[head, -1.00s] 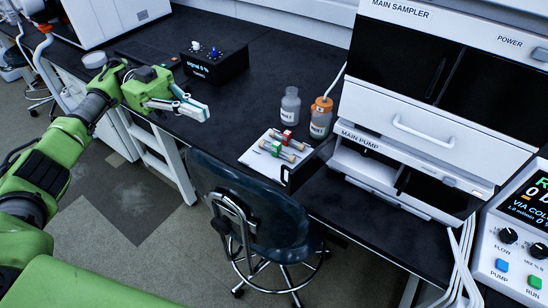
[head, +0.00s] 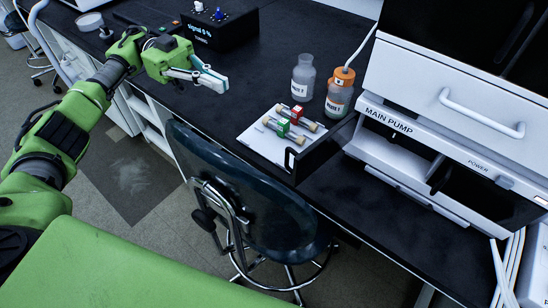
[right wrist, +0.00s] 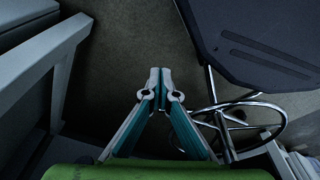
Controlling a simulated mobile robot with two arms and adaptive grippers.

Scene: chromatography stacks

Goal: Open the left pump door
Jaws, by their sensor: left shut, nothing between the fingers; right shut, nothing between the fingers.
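The main pump (head: 388,118) is a white unit at the right of the head view. Its left pump door (head: 327,149) is a dark panel swung outward from the left side of the unit, with a handle (head: 290,160) at its free end. The left compartment behind it is exposed. The right pump door (head: 485,195) is dark and looks closed. My left gripper (head: 222,81) is shut and empty over the bench, well left of the door and apart from it. My right gripper (right wrist: 160,75) is shut and empty above the floor in the right wrist view.
A white tray (head: 256,146) with columns lies just left of the open door. Two bottles, one clear (head: 303,78) and one orange-capped (head: 339,93), stand behind it. A dark chair (head: 240,180) stands against the bench front. A black signal box (head: 218,28) sits farther back.

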